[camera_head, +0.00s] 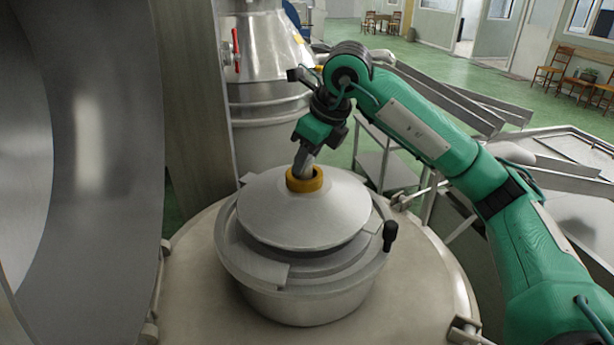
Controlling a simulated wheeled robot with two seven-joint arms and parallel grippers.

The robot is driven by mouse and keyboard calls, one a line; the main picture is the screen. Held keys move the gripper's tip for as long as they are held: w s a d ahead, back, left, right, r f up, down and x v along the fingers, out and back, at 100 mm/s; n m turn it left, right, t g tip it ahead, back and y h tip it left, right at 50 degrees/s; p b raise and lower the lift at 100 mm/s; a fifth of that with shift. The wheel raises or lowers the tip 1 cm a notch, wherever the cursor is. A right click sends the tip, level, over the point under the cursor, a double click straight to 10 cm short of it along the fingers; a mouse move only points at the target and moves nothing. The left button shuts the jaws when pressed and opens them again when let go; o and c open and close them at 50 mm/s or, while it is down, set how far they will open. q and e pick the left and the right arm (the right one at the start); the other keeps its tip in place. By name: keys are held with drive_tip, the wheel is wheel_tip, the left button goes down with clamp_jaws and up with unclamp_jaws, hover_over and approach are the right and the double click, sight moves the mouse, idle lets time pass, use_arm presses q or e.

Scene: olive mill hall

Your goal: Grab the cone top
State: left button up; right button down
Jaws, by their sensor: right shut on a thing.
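The cone top (302,217) is a wide, shallow grey metal cone with a yellow-brown collar (305,180) at its peak. It rests over a round metal vessel (305,300) in the middle of the camera_head view. My right gripper (304,168) comes down from above at the collar and is shut on the cone top there. Its fingertips are partly hidden by the collar. My left gripper is not in view.
The vessel sits on a large round metal lid (415,290) with clamps along its edge. A black knob (390,236) sticks up at the vessel's right. A large curved steel drum (105,150) fills the left side. A steel tank (265,75) stands behind.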

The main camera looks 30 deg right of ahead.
wheel_tip(320, 180, up, 16)
drive_tip(key=b, duration=0.3)
